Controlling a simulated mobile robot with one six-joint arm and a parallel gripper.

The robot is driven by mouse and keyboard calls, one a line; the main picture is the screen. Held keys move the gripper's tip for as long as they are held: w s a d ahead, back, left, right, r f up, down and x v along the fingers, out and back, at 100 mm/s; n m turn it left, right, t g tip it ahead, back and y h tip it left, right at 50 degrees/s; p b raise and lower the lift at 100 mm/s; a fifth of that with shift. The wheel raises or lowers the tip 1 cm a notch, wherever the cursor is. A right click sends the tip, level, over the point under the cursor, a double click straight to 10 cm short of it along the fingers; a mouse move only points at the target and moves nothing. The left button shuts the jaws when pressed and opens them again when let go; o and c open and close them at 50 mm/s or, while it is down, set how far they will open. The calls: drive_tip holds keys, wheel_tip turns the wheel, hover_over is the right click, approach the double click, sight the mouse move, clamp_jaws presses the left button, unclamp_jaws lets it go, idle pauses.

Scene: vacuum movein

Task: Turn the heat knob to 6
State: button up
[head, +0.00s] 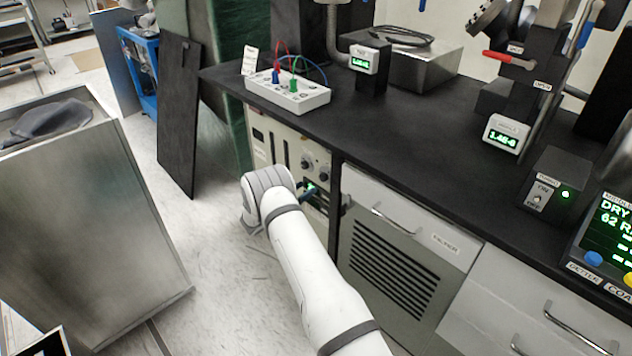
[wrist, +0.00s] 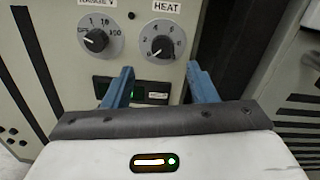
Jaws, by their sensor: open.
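The heat knob (wrist: 161,46) is a black knob on a round grey dial marked HEAT, on a cream panel. Its white pointer line appears to point to the lower left, near the low end of the scale. The panel front (head: 265,140) also shows in the head view under the black bench, with the heat knob (head: 323,173) just above my gripper. In the wrist view my gripper (wrist: 159,72) is open and empty, its blue fingers apart and just below the heat dial in the picture. Neither finger appears to touch the knob.
A second black knob (wrist: 96,40) with its own dial is left of the heat knob. A dark display (wrist: 145,91) lies below. The filter cabinet (head: 410,245) stands to the right; a metal box (head: 85,210) stands at left. Floor between is clear.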

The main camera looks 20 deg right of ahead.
sight(322, 179)
drive_tip(key=x, duration=0.6)
drive_tip(key=shift+s+d, duration=0.2)
drive_tip(key=shift+d, duration=0.1)
drive_tip(key=shift+c, duration=0.5)
